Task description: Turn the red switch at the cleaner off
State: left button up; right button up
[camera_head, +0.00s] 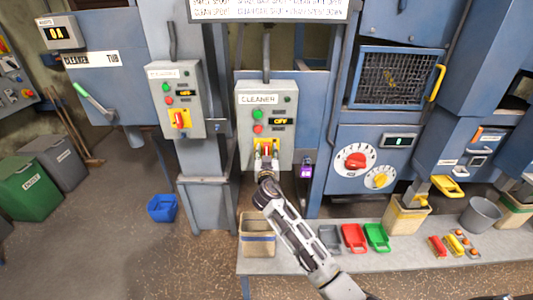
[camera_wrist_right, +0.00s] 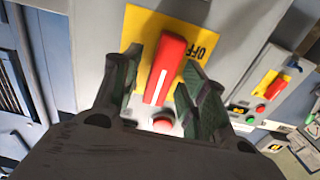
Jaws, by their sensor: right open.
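The grey box marked CLEANER (camera_head: 246,112) hangs on a blue panel, with green and red buttons and a small display that seems to read OFF. Its red switch (camera_wrist_right: 165,70) has a white line and sits on a yellow plate (camera_wrist_right: 136,24) with the word OFF beside it. In the wrist view the handle stands slightly tilted. My right gripper (camera_head: 266,160) is at the plate and partly hides the switch in the head view. In the wrist view its open fingers (camera_wrist_right: 160,90) stand on either side of the handle, with gaps showing. My left gripper is not in view.
A similar grey box (camera_head: 160,98) with its own red switch (camera_head: 181,118) hangs to the left. A purple padlock-like item (camera_head: 306,169) hangs right of my gripper.

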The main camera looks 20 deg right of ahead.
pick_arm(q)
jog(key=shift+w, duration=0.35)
pick_arm(e)
jog(key=shift+c, duration=0.3)
grip_shut()
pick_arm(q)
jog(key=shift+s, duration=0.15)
